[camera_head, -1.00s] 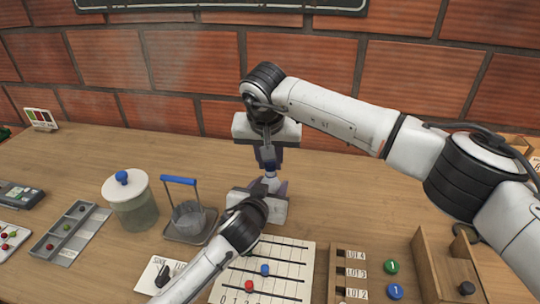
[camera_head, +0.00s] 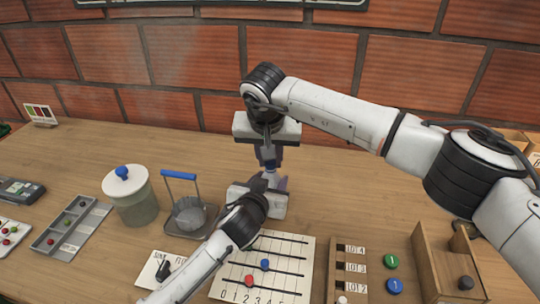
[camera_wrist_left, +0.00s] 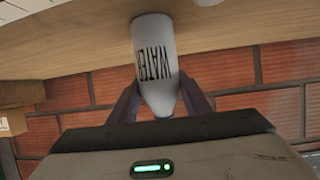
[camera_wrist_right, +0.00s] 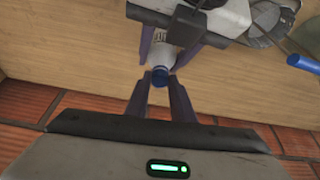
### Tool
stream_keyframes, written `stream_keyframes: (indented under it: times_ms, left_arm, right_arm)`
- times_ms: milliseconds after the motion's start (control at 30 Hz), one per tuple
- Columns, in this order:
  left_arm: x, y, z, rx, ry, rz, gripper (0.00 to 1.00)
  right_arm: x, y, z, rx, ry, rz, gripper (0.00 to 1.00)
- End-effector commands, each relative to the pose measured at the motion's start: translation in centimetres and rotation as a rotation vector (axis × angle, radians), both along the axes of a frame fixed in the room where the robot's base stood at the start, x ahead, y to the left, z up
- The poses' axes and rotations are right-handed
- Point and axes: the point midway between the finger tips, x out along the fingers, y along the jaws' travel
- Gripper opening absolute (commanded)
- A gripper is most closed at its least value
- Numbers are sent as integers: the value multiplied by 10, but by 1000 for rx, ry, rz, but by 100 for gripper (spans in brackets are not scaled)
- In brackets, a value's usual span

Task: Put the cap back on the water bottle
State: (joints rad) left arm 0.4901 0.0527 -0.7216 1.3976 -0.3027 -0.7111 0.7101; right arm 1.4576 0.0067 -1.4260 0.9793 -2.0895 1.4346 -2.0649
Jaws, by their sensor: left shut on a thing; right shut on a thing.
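The white water bottle, lettered WATER, shows in the left wrist view (camera_wrist_left: 152,50) and in the right wrist view (camera_wrist_right: 161,56). My left gripper (camera_head: 268,190) is shut around it; its fingers also show in the left wrist view (camera_wrist_left: 160,98). The blue cap (camera_wrist_right: 160,77) is between the fingertips of my right gripper (camera_wrist_right: 160,85), at the bottle's mouth. My right gripper (camera_head: 268,160) is above the left one in the head view. I cannot tell whether the cap is seated on the neck. Both grippers largely hide the bottle and cap in the head view.
A lidded jar (camera_head: 137,205) and a blue-handled container on a tray (camera_head: 189,217) stand left of the grippers. A counting board (camera_head: 225,291) lies in front, with a lot rack (camera_head: 336,262) and wooden box (camera_head: 428,272) to the right. The table behind is clear.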

Motion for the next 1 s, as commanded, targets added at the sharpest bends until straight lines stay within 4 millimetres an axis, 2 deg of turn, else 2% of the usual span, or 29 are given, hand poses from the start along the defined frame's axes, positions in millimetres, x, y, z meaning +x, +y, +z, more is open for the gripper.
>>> stream_keyframes:
  times_ms: [167,400,600,967,1000]
  left_arm:
    - [0,1,-1,2,1,1,0]
    - [0,0,-1,2,1,1,0]
    - [0,0,-1,1,1,0,0]
    - [-1,0,-1,0,1,-1,0]
    - [-1,0,-1,0,1,-1,0]
  right_arm:
    - [0,1,-2,-1,1,-22,1]
    - [3,6,-2,-4,3,-368,1]
    - [3,7,-2,-1,0,-536,1]
    - [3,6,-1,0,-2,-569,1]
    - [3,6,-1,0,-1,-568,25]
